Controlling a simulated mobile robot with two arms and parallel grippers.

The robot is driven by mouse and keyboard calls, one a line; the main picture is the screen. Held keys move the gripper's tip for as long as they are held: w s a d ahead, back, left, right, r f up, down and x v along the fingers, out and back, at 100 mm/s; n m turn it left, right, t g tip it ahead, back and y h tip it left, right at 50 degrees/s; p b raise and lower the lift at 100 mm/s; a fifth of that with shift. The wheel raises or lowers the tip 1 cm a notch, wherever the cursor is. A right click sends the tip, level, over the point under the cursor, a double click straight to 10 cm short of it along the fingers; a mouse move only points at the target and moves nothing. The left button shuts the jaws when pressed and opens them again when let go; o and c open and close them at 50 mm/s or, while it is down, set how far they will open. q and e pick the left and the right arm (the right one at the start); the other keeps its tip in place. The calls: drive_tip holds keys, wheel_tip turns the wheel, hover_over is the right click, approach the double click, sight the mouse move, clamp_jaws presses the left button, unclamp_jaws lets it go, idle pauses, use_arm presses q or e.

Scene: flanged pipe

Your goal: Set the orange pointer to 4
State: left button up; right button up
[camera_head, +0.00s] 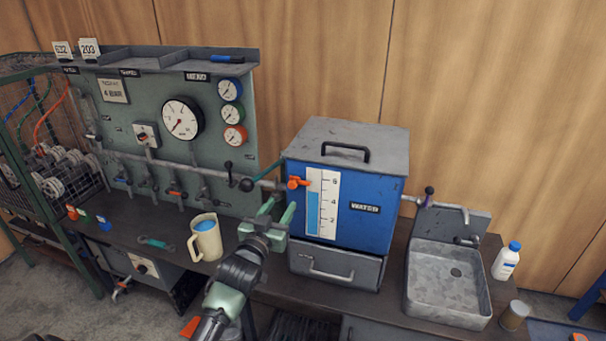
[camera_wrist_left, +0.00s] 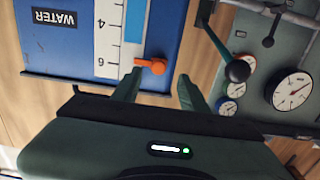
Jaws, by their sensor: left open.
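The orange pointer (camera_head: 298,182) sits at the left edge of the white scale (camera_head: 329,205) on the blue water tank (camera_head: 375,225). It is about level with the 6, above the 4. My left gripper (camera_head: 279,208) is open and empty, below and to the left of the pointer in the head view. In the left wrist view, which is upside down, the pointer (camera_wrist_left: 153,66) lies just beyond the open left gripper (camera_wrist_left: 160,78), nearer the left finger. I cannot tell whether they touch. My right gripper is not in view.
A cream jug (camera_head: 207,240) stands on the bench to the left. A gauge panel (camera_head: 150,95) rises behind, and a sink (camera_head: 447,283) is at the right.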

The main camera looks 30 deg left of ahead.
sight(291, 186)
use_arm(q)
drive_tip(key=x, duration=0.3)
drive_tip(key=r+p+x, duration=0.1)
drive_tip(key=x, duration=0.2)
drive_tip(key=shift+w+r, duration=0.1)
drive_tip(key=shift+w, duration=0.05)
drive_tip(key=shift+w+a+p, duration=0.2)
drive_tip(key=shift+w+p, duration=0.1)
drive_tip(key=shift+w, duration=0.25)
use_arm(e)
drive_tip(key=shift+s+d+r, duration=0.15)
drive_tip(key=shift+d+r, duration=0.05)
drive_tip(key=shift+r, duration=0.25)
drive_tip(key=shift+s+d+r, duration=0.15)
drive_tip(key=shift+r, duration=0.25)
use_arm(q)
drive_tip(key=c, duration=0.9)
clamp_jaws()
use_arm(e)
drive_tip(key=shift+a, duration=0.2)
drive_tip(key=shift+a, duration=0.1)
